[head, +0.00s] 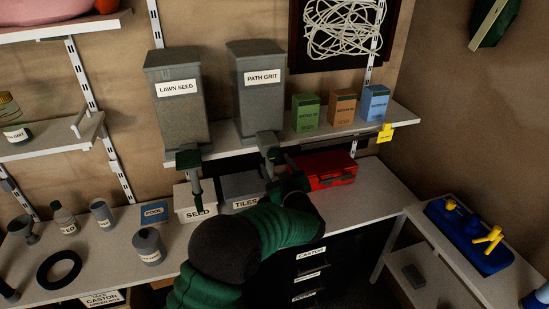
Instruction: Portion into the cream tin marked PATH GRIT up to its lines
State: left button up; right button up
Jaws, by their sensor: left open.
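The grey PATH GRIT hopper (259,95) stands on the upper shelf, its spout (266,142) pointing down over the shelf's front edge. My left gripper (277,166) is open just below that spout, with my green-sleeved arm reaching up from the bottom. I cannot tell whether its fingers touch the spout. I cannot make out a cream tin marked PATH GRIT. A jar (14,120) on the left shelf has a label ending in GRIT. My right gripper is not in view.
A LAWN SEED hopper (177,100) stands left of the grit hopper. Below are a cream SEED box (194,204), a grey TILES box (242,188) and a red toolbox (330,170). Small boxes (341,108) stand right on the shelf. The bench's right part (365,200) is clear.

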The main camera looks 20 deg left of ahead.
aim_at(275, 159)
pick_arm(q)
jog(key=x, duration=0.2)
jog(key=shift+w+a, duration=0.25)
jog(key=shift+a, duration=0.1)
jog(key=shift+w+d, duration=0.15)
jog(key=shift+w, duration=0.1)
jog(key=shift+d+r, duration=0.15)
jog(key=shift+d, duration=0.5)
jog(key=shift+a, duration=0.6)
jog(key=c, duration=0.9)
jog(key=shift+d, duration=0.1)
grip_shut()
jog(key=shift+d, duration=0.1)
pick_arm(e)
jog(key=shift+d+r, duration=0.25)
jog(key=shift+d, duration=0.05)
